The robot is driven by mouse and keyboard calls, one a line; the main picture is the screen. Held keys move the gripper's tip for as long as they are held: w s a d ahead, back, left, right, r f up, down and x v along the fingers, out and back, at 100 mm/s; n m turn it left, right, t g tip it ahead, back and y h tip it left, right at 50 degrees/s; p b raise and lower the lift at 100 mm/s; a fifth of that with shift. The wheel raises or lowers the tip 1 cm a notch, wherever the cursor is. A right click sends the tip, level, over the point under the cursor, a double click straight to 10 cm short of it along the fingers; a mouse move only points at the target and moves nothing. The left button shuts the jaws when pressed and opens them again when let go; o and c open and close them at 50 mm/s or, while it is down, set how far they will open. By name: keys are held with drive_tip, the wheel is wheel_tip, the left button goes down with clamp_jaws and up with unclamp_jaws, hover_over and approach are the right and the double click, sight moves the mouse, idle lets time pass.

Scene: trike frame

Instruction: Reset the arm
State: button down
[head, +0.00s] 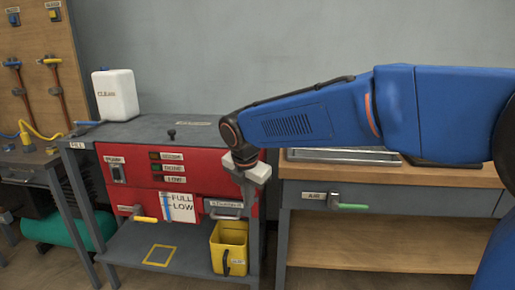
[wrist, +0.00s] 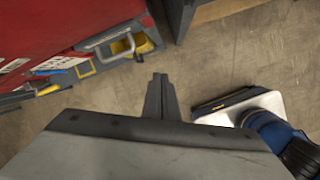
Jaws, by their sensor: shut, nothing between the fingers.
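My blue arm reaches in from the right in the head view, with its wrist bent down in front of the red panel's right edge. My gripper shows in the wrist view (wrist: 160,80), with its dark fingers together and nothing between them. It points down above the floor, apart from the red panel and its grey handle. In the head view the gripper hangs below the wrist, and its fingertips are hard to make out.
A grey bench with a red panel (head: 137,178) carries a white jug (head: 115,94). A yellow bin (head: 229,247) stands on its lower shelf. A wooden-topped bench (head: 455,177) with a green-handled valve (head: 348,206) is at right. The wrist view shows bare floor (wrist: 240,60).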

drive_tip(key=s+d+r+m, duration=0.1)
drive_tip(key=s+d+m, duration=0.2)
drive_tip(key=d+m, duration=0.3)
drive_tip(key=s+d+m, duration=0.3)
drive_tip(key=s+d, duration=0.1)
drive_tip(key=d, duration=0.5)
drive_tip(key=s+d+r+m, duration=0.1)
drive_tip(key=s+d+m, duration=0.2)
drive_tip(key=d+m, duration=0.3)
drive_tip(key=s+d+f+m, duration=0.3)
drive_tip(key=s+d+m, duration=0.3)
drive_tip(key=s+m, duration=0.1)
drive_tip(key=s+d+f+m+t, duration=0.1)
drive_tip(key=s+d+f+m, duration=0.2)
drive_tip(key=s+d+m, duration=0.4)
drive_tip(key=s, duration=0.2)
drive_tip(key=shift+s+f+t, duration=0.3)
drive_tip(key=shift+f, duration=0.1)
